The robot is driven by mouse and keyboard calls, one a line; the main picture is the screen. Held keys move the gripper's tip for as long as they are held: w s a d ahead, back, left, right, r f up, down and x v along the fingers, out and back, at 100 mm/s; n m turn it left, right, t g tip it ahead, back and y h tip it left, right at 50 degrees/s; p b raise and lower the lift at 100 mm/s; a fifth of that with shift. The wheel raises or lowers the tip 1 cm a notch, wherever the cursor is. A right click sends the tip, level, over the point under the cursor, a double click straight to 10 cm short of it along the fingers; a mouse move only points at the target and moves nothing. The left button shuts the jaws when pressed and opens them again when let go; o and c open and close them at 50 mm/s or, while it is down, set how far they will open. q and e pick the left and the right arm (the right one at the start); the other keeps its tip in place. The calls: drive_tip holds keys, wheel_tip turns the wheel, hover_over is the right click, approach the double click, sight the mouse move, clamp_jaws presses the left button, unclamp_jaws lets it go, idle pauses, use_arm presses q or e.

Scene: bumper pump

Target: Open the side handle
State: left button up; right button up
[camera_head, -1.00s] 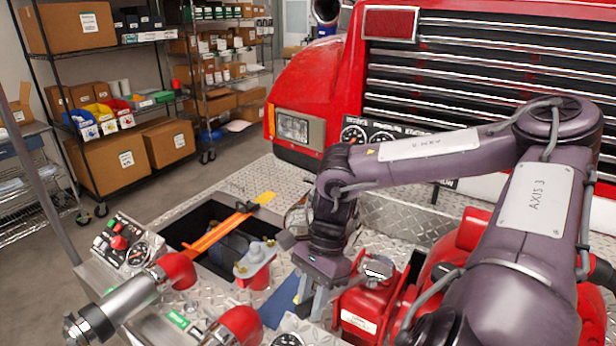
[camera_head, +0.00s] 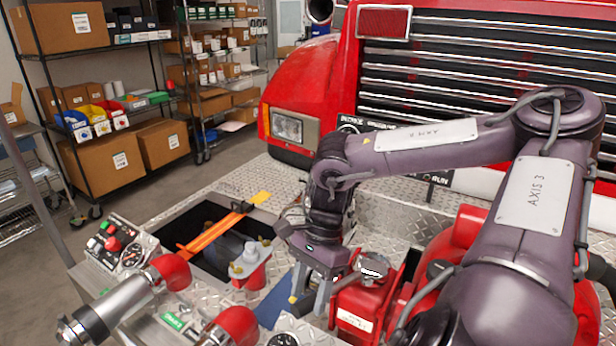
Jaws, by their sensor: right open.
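My right gripper (camera_head: 310,294) points down over the diamond-plate bumper deck, with its two fingers apart. It is just left of a red pump fitting with a metal cap (camera_head: 374,268). A small yellow tip (camera_head: 293,299) shows close beside the left finger; I cannot tell whether they touch. A red fitting with a grey top and yellow ends (camera_head: 248,262) stands further left, apart from the gripper. I cannot clearly tell which part is the side handle; the gripper and wrist may hide some of it. My left gripper is not in view.
An open bay (camera_head: 210,228) with an orange bar (camera_head: 217,232) lies left of the gripper. A control panel (camera_head: 118,246) and red-and-silver pipes (camera_head: 130,300) are at the lower left. The truck's red front (camera_head: 302,85) rises behind. Shelves (camera_head: 110,100) stand far left.

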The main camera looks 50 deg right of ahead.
drive_tip(key=b+v, duration=0.1)
drive_tip(key=v, duration=0.5)
drive_tip(key=shift+s, duration=0.1)
idle(0.4)
